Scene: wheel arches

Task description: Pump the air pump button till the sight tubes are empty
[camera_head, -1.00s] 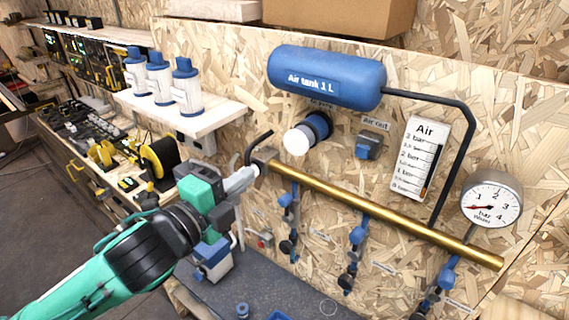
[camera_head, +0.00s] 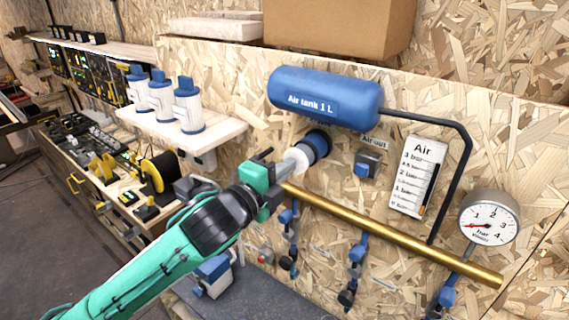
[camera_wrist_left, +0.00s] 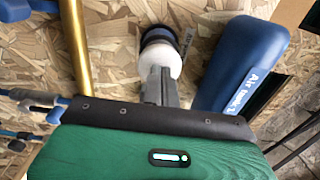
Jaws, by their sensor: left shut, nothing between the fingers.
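The air pump button is a white round knob (camera_head: 302,153) in a blue and black collar (camera_head: 317,146) on the chipboard wall, under the blue air tank (camera_head: 325,97). My left gripper (camera_head: 288,166) is shut and empty, its fingertips at the knob's front. In the left wrist view the grey fingers (camera_wrist_left: 159,86) overlap the white knob (camera_wrist_left: 161,60); whether they press it is unclear. The Air scale (camera_head: 416,177) hangs to the right, with a dark upright strip along its right side. Vertical lines with blue fittings (camera_head: 357,250) hang under the brass pipe; no fluid level is readable. My right gripper is out of view.
The brass pipe (camera_head: 400,236) runs just below and right of my gripper. The air-out valve (camera_head: 367,164) is right of the knob. A round pressure gauge (camera_head: 489,217) is at the far right. A shelf (camera_head: 215,134) with blue-capped canisters is at the left.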

